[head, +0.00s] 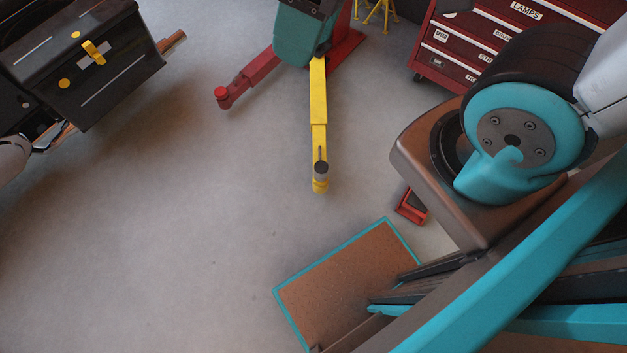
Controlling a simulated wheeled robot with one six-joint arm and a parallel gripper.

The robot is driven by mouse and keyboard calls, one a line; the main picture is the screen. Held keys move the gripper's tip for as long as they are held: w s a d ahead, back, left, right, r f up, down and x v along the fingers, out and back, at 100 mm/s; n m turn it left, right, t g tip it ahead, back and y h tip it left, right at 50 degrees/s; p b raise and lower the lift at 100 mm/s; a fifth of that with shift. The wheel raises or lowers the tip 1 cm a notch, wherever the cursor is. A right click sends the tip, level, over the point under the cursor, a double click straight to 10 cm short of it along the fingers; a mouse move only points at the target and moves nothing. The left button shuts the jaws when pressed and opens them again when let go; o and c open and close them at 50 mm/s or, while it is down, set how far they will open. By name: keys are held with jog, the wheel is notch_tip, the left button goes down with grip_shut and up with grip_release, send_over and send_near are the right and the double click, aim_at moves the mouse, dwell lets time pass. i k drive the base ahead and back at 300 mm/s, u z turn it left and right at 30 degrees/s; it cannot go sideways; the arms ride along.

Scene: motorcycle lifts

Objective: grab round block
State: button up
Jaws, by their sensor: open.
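What looks like my gripper (54,137) is at the left edge, at the end of a pale link, small and partly lost against dark things. It is open, and I see nothing held in it. It is well to the left of the cylinder and apart from it.
A red lift leg (248,80) ends in a round red pad. A black case (95,65) with a yellow latch is at the upper left. A red drawer cabinet (470,45) stands at the upper right. A brown, teal-edged panel (340,270) lies below. The grey floor between is clear.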

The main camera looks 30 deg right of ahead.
aim_at(320, 167)
jog(key=u, duration=0.05)
jog(key=k, duration=0.6)
jog(key=u, duration=1.25)
jog(key=i, duration=1.8)
jog(key=z, duration=3)
